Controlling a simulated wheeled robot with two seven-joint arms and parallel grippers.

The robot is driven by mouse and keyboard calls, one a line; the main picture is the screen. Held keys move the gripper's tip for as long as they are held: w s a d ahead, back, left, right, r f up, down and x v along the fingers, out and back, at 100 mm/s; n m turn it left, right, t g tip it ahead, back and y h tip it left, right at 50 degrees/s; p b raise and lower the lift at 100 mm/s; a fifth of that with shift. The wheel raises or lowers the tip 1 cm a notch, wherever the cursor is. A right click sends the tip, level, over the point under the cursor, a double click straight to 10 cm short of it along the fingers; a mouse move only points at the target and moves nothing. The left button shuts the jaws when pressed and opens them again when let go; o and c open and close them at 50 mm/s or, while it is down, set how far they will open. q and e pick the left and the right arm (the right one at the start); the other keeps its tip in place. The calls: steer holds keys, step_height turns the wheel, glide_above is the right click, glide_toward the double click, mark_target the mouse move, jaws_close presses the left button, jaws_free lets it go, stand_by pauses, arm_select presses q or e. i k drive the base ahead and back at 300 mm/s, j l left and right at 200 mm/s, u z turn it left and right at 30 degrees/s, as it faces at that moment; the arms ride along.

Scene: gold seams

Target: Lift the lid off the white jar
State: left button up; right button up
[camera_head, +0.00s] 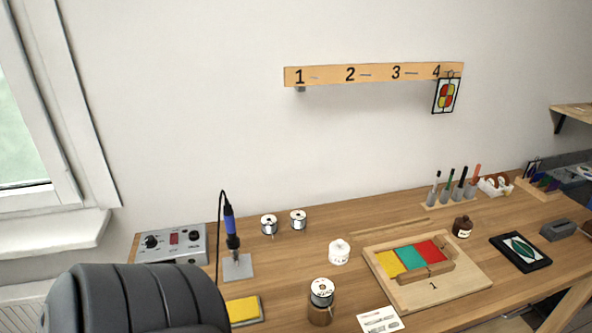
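The white jar (339,253) stands upright on the wooden table, left of the wooden board with coloured pieces. Its rounded white top with a small knob is on it, and dark lettering shows on its front. Neither of my grippers shows in the head view.
The wooden board (384,277) lies right of the jar. A solder spool on a wooden stand (320,311) is in front of it. Two spools (269,225) and a soldering iron (231,226) stand to the left. A black chair back (140,300) blocks the front left.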

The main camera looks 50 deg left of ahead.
mark_target(339, 247)
steer(key=k+u, duration=0.2)
steer(key=u, duration=1.05)
